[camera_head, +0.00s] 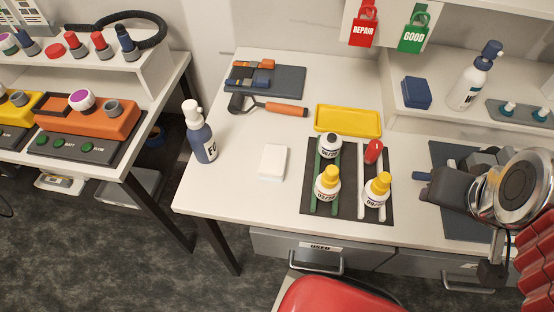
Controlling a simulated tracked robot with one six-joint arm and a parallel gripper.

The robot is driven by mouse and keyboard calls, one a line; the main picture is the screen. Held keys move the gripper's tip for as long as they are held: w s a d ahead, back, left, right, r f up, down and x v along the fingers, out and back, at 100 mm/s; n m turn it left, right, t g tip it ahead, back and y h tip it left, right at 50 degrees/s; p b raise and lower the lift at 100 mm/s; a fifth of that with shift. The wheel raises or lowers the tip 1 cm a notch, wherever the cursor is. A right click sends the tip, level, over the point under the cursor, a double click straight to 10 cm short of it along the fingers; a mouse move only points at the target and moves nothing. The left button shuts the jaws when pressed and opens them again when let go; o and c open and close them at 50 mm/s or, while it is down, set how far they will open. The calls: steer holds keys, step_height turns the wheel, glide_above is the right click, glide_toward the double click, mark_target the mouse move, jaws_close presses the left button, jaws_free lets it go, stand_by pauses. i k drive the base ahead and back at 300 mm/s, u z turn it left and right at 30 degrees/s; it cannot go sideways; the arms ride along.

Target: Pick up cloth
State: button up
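A white, flat, block-like thing (272,162), which looks like a folded cloth, lies on the white bench, left of the dark mat. Nothing touches it. My gripper (428,186) shows dark at the right, over the bench and well to the right of the white cloth. Its fingers are small and partly hidden by the arm, so I cannot tell whether they are open or shut. I see nothing clearly held in it.
A blue spray bottle (200,135) stands left of the cloth. Several bottles stand on the dark mat (346,208) to its right. A yellow tray (347,121) and an orange-handled tool (270,107) lie behind. A red chair (340,297) is in front. Bench around the cloth is clear.

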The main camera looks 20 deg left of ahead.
mark_target(272, 164)
steer(key=z, duration=0.05)
steer(key=k, duration=1.05)
steer(key=u, duration=1.6)
steer(key=i, duration=1)
steer(key=u, duration=0.05)
